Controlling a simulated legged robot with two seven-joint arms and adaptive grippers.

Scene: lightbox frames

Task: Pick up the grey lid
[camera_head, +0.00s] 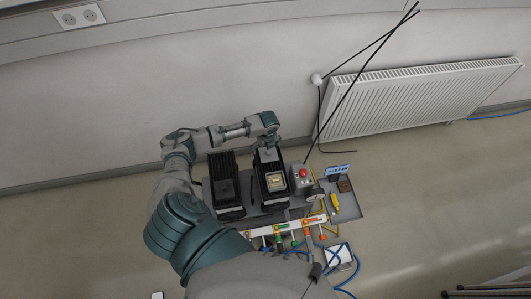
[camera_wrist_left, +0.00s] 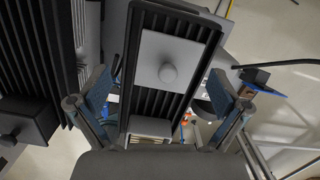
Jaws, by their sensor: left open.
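The grey lid (camera_wrist_left: 150,52) is a flat light-grey plate with a round knob (camera_wrist_left: 168,73) at its middle. In the left wrist view it lies on the black ribbed top of a box (camera_wrist_left: 200,30). My left gripper (camera_wrist_left: 160,88) is open and empty, with one finger on each side of this box. In the head view my left gripper (camera_head: 268,146) is above the far part of the right-hand black box (camera_head: 262,195). The lid is hard to make out there. My right gripper is not in view.
A second black ribbed box (camera_head: 223,165) with a dark knobbed block (camera_head: 226,189) stands to the left. A grey unit with a red button (camera_head: 303,173) stands on the right. Coloured valves (camera_head: 280,238) and blue hoses (camera_head: 345,285) lie in front. The wall radiator (camera_head: 420,98) is behind.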

